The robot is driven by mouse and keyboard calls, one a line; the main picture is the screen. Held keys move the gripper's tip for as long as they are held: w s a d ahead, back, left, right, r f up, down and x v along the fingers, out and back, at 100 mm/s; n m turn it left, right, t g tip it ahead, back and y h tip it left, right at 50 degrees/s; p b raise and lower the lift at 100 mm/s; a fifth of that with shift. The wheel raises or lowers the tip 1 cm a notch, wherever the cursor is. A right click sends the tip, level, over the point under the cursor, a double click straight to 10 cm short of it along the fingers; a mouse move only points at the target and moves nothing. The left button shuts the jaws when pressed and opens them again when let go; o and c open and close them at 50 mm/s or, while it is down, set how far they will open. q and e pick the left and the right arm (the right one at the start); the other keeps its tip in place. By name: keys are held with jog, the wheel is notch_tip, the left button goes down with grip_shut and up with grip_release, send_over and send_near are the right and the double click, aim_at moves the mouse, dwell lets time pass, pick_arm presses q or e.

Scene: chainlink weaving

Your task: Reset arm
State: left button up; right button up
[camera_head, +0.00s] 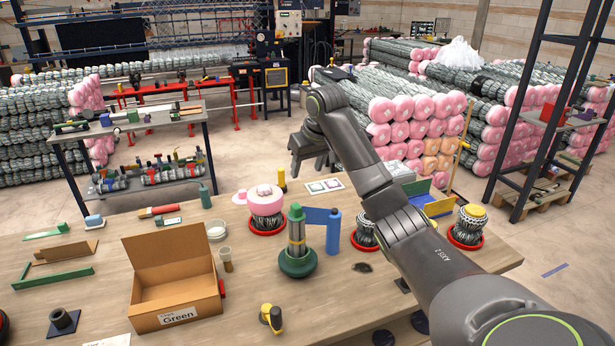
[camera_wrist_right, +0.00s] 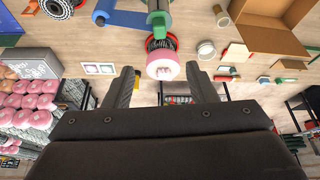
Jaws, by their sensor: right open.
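My right arm comes in from the lower right of the head view and reaches across the table (camera_head: 110,242) toward its far side. My right gripper (camera_head: 308,168) hangs dark grey beyond the table's far edge, partly behind my own arm. In the right wrist view my right gripper (camera_wrist_right: 163,85) has its two fingers wide apart. A pink-topped mesh roll (camera_wrist_right: 163,68) shows between and beyond them, and no object is visibly held. The same pink-topped roll (camera_head: 265,200) stands in a red dish on the table. My left gripper is not in view.
A yellow-topped mesh roll (camera_head: 470,222) stands right of my arm. A workbench (camera_head: 130,124) and stacked pink-ended rolls (camera_head: 415,105) lie beyond.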

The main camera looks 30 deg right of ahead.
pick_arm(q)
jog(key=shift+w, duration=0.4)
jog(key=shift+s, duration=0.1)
